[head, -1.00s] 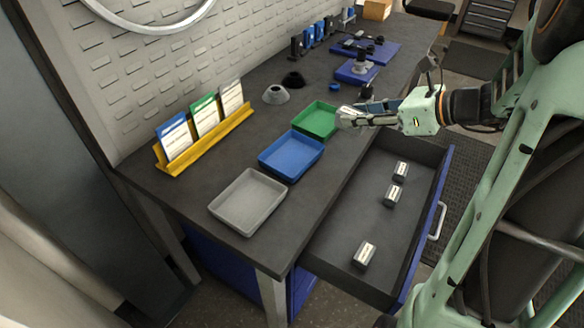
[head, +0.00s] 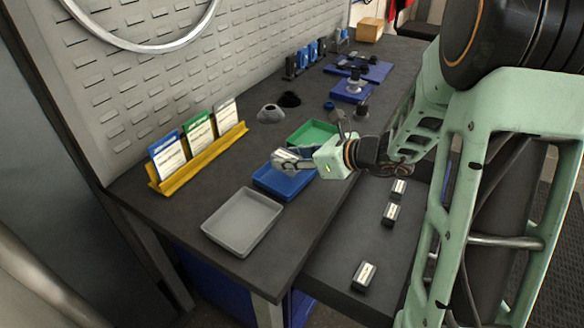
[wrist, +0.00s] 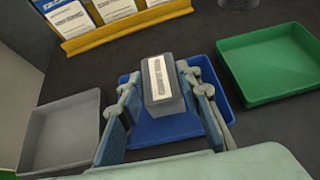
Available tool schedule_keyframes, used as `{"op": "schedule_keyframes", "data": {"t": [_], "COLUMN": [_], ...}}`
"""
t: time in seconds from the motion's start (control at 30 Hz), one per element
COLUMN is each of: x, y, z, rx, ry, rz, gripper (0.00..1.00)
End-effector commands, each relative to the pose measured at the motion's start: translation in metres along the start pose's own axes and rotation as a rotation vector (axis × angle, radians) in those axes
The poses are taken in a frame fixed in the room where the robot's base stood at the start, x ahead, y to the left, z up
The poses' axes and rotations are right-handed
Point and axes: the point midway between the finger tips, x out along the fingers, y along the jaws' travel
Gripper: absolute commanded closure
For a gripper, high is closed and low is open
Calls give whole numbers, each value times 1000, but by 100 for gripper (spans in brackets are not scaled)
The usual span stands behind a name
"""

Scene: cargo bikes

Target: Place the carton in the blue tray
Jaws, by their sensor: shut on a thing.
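The carton (wrist: 161,84) is a small dark grey box with a white label, held between the fingers of my gripper (wrist: 165,92). In the head view my gripper (head: 290,160) is over the blue tray (head: 278,185). In the wrist view the blue tray (wrist: 160,131) shows below and around the carton. The carton appears above the tray; whether it touches the tray floor I cannot tell. My gripper and the carton hide part of the tray.
A grey tray (head: 243,222) and a green tray (head: 310,131) flank the blue one. A yellow card rack (head: 203,160) stands behind. Several similar boxes, one at the front (head: 364,275), lie in the open drawer (head: 335,258).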

Motion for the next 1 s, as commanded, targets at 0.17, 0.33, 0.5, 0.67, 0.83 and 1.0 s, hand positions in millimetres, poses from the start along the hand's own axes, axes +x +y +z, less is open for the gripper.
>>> {"op": "schedule_keyframes", "data": {"t": [0.17, 0.33, 0.5, 0.67, 0.83, 1.0], "x": [12, 12, 13, 14, 13, 13], "y": [0, 0, 0, 0, 0, 0], "z": [-24, -25, -26, -28, -27, -27], "rx": [3, 1, 1, 1, 1, 1], "ry": [1, 0, 0, 0, 0, 0], "rz": [1, 0, 0, 0, 0, 0], "gripper": [98, 98, 98, 61, 51, 51]}}
